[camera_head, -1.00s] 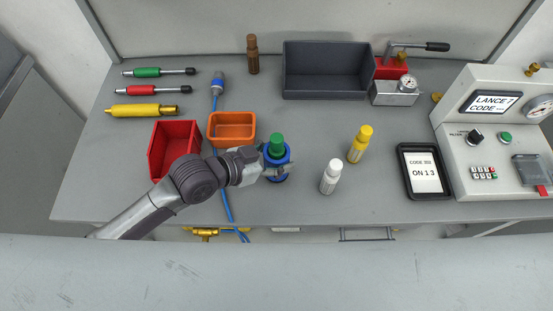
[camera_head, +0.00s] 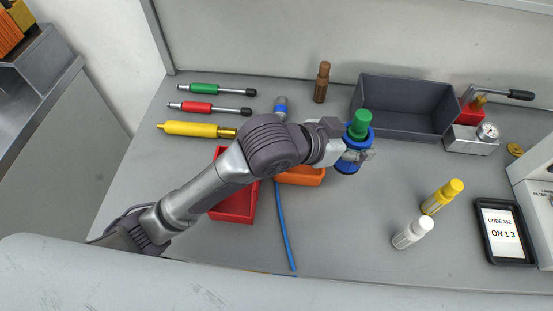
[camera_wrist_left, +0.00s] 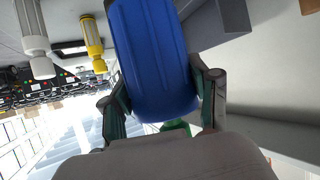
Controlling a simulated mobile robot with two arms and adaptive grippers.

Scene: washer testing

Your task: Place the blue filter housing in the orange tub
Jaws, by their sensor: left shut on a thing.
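The blue filter housing (camera_head: 349,166) with a green top (camera_head: 360,124) is held in my left gripper (camera_head: 357,152), raised above the bench. In the left wrist view the blue housing (camera_wrist_left: 155,60) fills the space between both fingers of the gripper (camera_wrist_left: 162,98), with a bit of green below it. The orange tub (camera_head: 304,177) lies just left of and below the held housing in the head view. My left arm and wrist hide much of the tub. The housing is beside the tub in the picture. My right gripper is not in view.
A red bin (camera_head: 236,207) is partly under my left arm. A dark grey bin (camera_head: 400,132) stands behind the housing. White (camera_head: 411,233) and yellow (camera_head: 442,197) bottles and a tablet (camera_head: 505,250) are at right. Bench between tub and bottles is clear.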

